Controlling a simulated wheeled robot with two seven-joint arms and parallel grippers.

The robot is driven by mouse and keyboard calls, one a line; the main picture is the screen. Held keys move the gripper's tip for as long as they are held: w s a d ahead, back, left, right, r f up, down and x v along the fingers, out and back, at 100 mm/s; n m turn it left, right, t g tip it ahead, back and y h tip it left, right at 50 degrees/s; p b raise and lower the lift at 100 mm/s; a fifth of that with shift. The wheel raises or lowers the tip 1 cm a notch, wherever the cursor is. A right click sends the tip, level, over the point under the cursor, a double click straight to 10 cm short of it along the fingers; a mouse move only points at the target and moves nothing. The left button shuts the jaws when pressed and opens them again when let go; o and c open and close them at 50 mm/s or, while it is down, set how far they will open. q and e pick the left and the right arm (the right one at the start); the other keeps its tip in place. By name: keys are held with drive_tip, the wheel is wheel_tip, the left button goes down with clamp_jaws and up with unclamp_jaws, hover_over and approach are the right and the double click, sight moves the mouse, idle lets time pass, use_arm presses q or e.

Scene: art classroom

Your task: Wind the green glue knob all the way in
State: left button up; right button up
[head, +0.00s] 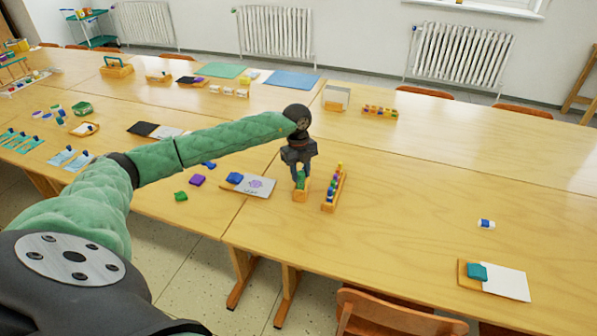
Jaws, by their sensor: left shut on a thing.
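The green glue knob (302,184) is at the front middle of the table, low in a small wooden holder (300,196). My left gripper (300,179) points straight down over it, with its fingers shut on the green knob. The fingers hide part of the knob, so how far it is wound in cannot be told. My right gripper is not in view.
A wooden rack (327,206) of several coloured pieces stands close to the right of the holder. A white card (262,187) with a blue piece (235,178) lies to the left. The table (420,200) is clear to the right, up to a small white-and-blue item (486,224).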

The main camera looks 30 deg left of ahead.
use_arm(q)
drive_tip(key=n+p, duration=0.1)
drive_tip(key=n, duration=0.3)
drive_tip(key=shift+r, duration=0.15)
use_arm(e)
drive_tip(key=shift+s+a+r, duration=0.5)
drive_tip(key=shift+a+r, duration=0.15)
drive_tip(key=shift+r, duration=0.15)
use_arm(q)
drive_tip(key=shift+n+t+p, duration=0.3)
drive_tip(key=shift+n+p, duration=0.15)
drive_tip(key=shift+n, duration=0.55)
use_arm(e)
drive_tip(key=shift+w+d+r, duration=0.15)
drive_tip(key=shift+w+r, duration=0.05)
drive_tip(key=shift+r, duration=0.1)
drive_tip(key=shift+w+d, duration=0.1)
use_arm(q)
drive_tip(key=shift+a+n, duration=0.1)
drive_tip(key=shift+n, duration=0.2)
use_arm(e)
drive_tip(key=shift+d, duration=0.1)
use_arm(q)
drive_tip(key=o, duration=1.3)
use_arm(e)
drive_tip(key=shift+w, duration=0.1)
